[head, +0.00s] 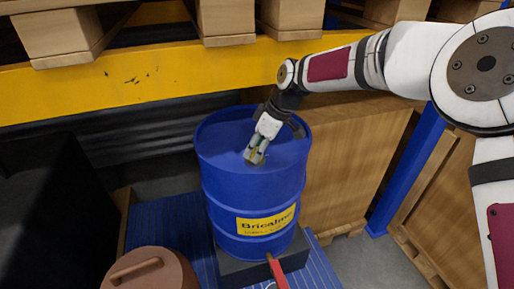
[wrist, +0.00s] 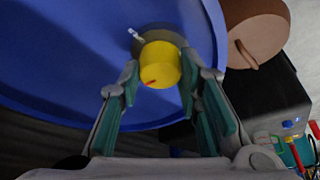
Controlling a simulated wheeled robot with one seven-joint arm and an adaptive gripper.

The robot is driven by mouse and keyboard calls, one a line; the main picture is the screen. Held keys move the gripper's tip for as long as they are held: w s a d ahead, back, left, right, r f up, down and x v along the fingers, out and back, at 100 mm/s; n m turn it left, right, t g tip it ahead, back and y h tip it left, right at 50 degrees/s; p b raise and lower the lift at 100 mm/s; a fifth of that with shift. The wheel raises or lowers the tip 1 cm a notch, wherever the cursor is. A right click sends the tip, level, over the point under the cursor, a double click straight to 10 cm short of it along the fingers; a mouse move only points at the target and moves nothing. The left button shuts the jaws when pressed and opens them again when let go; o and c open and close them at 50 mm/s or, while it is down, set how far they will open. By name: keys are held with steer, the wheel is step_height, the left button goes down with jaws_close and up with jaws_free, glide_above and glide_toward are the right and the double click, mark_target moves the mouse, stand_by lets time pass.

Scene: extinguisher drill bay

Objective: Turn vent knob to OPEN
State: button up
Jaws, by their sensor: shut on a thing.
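The vent knob (wrist: 160,64) is a yellow cylinder with a red mark, set on a grey round base on the blue drum's top. In the wrist view a small white mark (wrist: 135,34) shows at the base's upper left. My gripper (wrist: 160,80) has its two teal-padded fingers on either side of the knob, shut on it. In the head view my gripper (head: 255,155) reaches down to the top of the blue drum (head: 220,190), which has a yellow label. There the knob is mostly hidden by the fingers. Any OPEN lettering cannot be read.
A brown lidded container (head: 150,270) stands at the front left of the drum. A yellow rack beam (head: 140,85) with pallets above runs behind. A wooden crate (head: 345,155) and blue post (head: 412,165) stand on the right. A red-handled object (head: 278,272) is in front.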

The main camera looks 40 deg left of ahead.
steer(key=m+t, duration=0.1)
steer(key=m, duration=0.1)
steer(key=m+p, duration=0.1)
steer(key=m, duration=0.1)
steer(key=shift+s+m+t, duration=0.2)
steer(key=shift+m+t, duration=0.1)
steer(key=shift+t, duration=0.1)
steer(key=m+t+p, duration=0.1)
steer(key=m, duration=0.1)
steer(key=m+p, duration=0.1)
steer(key=m, duration=0.1)
steer(key=shift+s+r+t+h, duration=0.1)
steer(key=shift+s+t+h, duration=0.1)
steer(key=shift+t+h, duration=0.15)
steer(key=m+t+h+p, duration=0.1)
steer(key=m+p, duration=0.2)
steer(key=m, duration=0.2)
steer(key=shift+a, duration=0.15)
steer(key=shift+m+t+h+p, duration=0.45)
steer(key=shift+m+h+p, duration=0.25)
steer(key=shift+m, duration=1.1)
steer(key=o, duration=1.1)
